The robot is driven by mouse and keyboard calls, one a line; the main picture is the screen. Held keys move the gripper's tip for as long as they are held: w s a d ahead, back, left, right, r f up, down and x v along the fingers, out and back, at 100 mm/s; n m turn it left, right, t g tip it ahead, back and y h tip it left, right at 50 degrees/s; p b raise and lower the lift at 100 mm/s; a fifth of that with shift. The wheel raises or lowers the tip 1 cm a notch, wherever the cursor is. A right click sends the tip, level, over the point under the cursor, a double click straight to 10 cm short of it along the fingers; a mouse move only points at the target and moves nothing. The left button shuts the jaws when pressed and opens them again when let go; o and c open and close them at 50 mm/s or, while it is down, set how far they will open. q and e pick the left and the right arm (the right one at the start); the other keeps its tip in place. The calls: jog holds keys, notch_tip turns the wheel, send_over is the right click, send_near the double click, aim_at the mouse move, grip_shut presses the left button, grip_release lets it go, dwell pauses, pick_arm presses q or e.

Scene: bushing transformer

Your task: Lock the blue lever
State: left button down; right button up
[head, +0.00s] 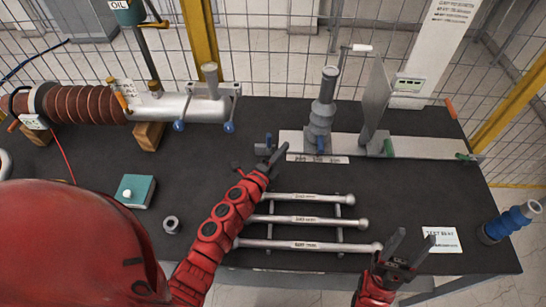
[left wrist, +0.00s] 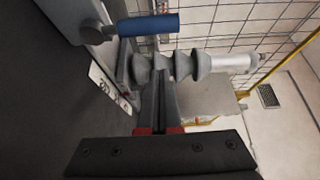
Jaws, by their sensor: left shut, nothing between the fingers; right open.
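My left gripper (head: 275,156) is shut and empty, close to the plate's left end. Its fingers (left wrist: 160,100) point at the bushing; I cannot tell whether they touch. My right gripper (head: 410,245) is open and empty at the table's front right.
A brown ribbed bushing (head: 85,103) with two more blue levers (head: 229,127) lies at the left. Metal rods (head: 308,221) lie in front of the plate. A vertical grey panel (head: 376,100) stands right of the bushing. A teal box (head: 136,190) sits at left; wire fencing runs behind.

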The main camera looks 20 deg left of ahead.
aim_at(271, 147)
pick_arm(q)
jog(key=a+p, duration=0.1)
jog(key=a, duration=0.2)
jog(key=shift+w+a+p, duration=0.15)
jog(key=shift+a+p, duration=0.15)
jog(key=shift+a, duration=0.1)
jog(key=shift+f, duration=0.1)
